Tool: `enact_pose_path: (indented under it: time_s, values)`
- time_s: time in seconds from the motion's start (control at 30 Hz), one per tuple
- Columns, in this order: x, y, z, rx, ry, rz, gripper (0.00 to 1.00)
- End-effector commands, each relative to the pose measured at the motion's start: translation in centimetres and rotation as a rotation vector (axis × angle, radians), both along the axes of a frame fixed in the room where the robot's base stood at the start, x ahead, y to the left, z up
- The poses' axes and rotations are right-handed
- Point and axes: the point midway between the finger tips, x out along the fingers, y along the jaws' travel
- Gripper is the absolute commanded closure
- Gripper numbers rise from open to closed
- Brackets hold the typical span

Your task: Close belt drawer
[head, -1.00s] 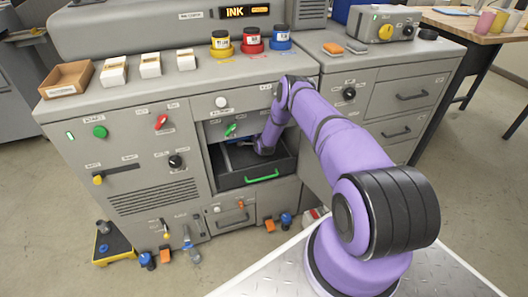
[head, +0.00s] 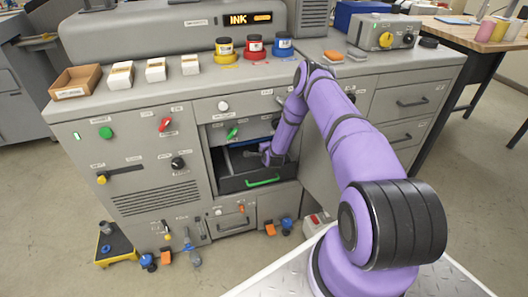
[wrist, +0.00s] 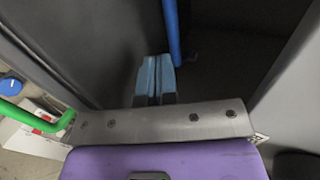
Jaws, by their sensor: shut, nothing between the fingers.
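The belt drawer (head: 233,184) is a dark drawer low in the grey machine, standing open, with a green handle (head: 263,182) on its front. My gripper (head: 268,156) is at the drawer's opening, just behind and above the front panel. In the wrist view, my gripper's blue-grey fingertips (wrist: 155,78) are together with nothing held. The green handle (wrist: 30,122) shows at the left edge there, with the dark front panel between it and the fingers. I cannot tell whether the fingers touch the drawer.
A blue rod (wrist: 171,30) lies beyond my fingertips. A green lever (head: 232,132) sits above the drawer, and a lower panel with a handle (head: 233,224) is below it. Ink pots (head: 255,46) stand on top. Small clutter (head: 148,260) lies on the floor at the machine's foot.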

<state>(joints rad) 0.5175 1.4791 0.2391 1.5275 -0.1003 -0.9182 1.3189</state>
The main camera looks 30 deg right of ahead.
Motion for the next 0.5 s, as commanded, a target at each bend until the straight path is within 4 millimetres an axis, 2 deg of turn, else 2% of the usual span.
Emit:
enact_pose_path:
  time_s: [0.17, 0.27, 0.37, 0.5]
  values:
    - [-1.2, 0.4, 0.7, 0.0, 0.0, 0.0, 1.0]
    - [-1.7, 1.3, 0.2, -0.001, -0.009, 0.001, 1.0]
    - [-2.4, 3.8, -1.2, -0.005, -0.046, -0.003, 1.0]
    - [-5.0, 9.3, -4.1, -0.026, -0.145, -0.012, 1.0]
